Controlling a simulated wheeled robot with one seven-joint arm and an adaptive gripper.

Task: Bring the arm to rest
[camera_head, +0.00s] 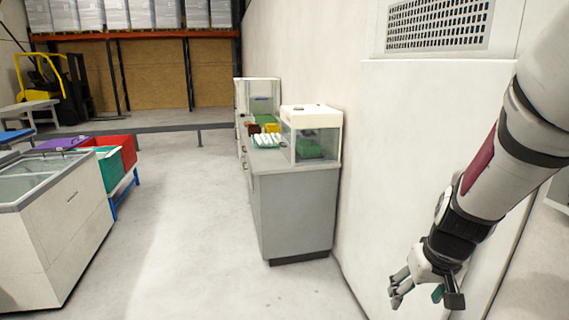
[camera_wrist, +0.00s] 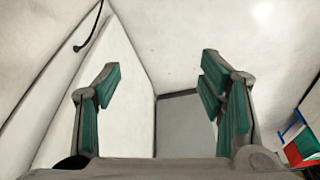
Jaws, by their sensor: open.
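My gripper (camera_head: 418,291) hangs at the lower right of the head view, in front of the white wall panel. The arm slopes down to it from the upper right corner. In the wrist view my gripper (camera_wrist: 158,95) has its two green-padded fingers wide apart, with nothing between them. Beyond the fingers are pale floor and wall and a grey cabinet side.
A grey counter (camera_head: 294,210) stands along the wall, bearing a glass-sided case (camera_head: 312,115) and an egg tray (camera_head: 265,141). A white chest freezer (camera_head: 68,225) stands at left, near coloured bins (camera_head: 115,165). The floor (camera_head: 185,230) between is clear.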

